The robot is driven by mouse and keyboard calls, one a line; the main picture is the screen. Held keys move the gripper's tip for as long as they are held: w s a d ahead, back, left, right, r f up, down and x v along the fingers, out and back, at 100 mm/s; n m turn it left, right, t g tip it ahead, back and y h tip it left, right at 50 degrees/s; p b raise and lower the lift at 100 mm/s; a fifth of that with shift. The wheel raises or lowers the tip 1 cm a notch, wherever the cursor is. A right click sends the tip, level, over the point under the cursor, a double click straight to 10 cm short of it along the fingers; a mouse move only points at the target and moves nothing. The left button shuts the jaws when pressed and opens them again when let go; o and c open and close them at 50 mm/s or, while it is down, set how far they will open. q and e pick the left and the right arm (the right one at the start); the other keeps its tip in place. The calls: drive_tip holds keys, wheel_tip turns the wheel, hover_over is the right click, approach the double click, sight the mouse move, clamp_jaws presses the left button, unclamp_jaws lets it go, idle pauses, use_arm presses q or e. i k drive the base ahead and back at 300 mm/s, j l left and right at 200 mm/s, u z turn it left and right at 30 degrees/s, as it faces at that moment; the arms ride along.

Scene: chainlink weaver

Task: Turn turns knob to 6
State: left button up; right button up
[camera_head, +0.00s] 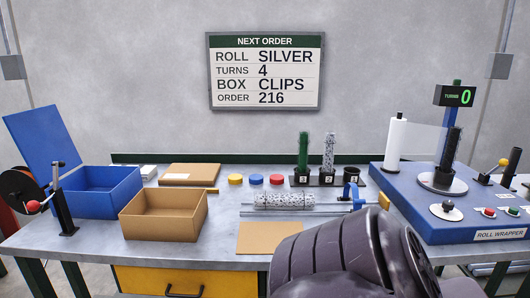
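The turns knob is probably the black knob on a round white dial (447,210) at the front of the blue roll wrapper (420,222), on the right of the table. The dial's numbers are too small to read, so its setting cannot be told. The turns display (455,96) on the post above shows a green 0. A dark, ribbed part of one of my arms fills the bottom middle and right, left of the dial and nearer the camera. I cannot see the fingers of either gripper.
Red and green buttons (488,212) sit right of the dial. A spindle (444,170) and white roll (395,145) stand behind it. Open blue (105,195) and brown (165,220) boxes stand left. The order sign (265,71) reads silver, turns 4, clips, 216.

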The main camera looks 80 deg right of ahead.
sight(447, 205)
drive_tip(key=z, duration=3.2)
